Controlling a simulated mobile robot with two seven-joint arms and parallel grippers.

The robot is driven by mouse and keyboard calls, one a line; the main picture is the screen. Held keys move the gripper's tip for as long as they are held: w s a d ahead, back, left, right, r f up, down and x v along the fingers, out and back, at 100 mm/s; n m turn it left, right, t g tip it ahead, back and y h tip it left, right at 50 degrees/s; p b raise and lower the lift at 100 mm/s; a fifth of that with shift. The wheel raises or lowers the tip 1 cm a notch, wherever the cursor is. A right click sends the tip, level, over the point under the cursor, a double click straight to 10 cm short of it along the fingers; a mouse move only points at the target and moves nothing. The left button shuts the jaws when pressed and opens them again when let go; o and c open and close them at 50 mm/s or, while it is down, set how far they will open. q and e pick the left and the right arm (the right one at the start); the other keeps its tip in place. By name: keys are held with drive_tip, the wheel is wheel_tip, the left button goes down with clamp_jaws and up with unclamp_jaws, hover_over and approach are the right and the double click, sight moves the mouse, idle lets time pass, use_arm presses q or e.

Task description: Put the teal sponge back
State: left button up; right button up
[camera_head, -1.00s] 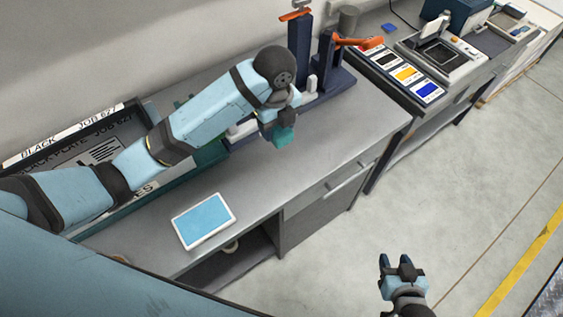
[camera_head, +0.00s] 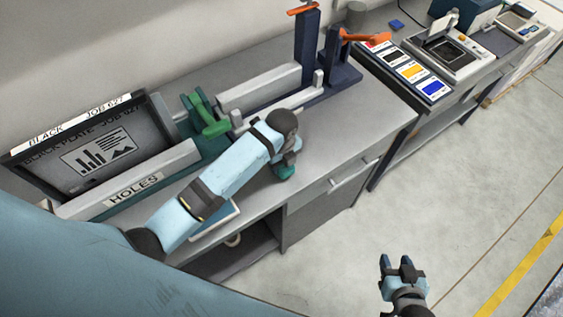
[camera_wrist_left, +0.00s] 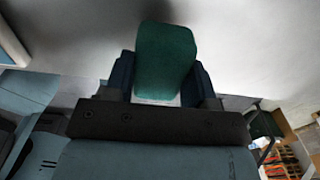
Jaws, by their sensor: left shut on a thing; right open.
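The teal sponge (camera_head: 285,172) shows in the head view under my left wrist, low over the front part of the grey bench top. In the left wrist view the sponge (camera_wrist_left: 165,60) sits between the two dark blue fingers. My left gripper (camera_wrist_left: 165,82) is shut on it. In the head view my left gripper (camera_head: 286,164) is mostly hidden by the wrist. I cannot tell whether the sponge touches the bench. My right gripper (camera_head: 398,266) is open and empty, over the floor in front of the bench.
A white-rimmed blue tray (camera_head: 222,216) lies near the bench's front edge, partly behind my left arm. A framed black plate (camera_head: 95,155) and a green clamp (camera_head: 207,118) stand at the back left. Ink swatches (camera_head: 408,70) lie at the right. Bench top right of the sponge (camera_head: 345,135) is clear.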

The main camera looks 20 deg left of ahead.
use_arm(q)
drive_tip(key=shift+f, duration=0.9)
drive_tip(key=o, duration=0.8)
drive_tip(key=shift+o, duration=0.2)
wheel_tip(320, 180, up, 11)
drive_tip(key=shift+r+b, duration=0.1)
drive_tip(key=shift+b, duration=0.7)
drive_tip(key=shift+r, duration=0.45)
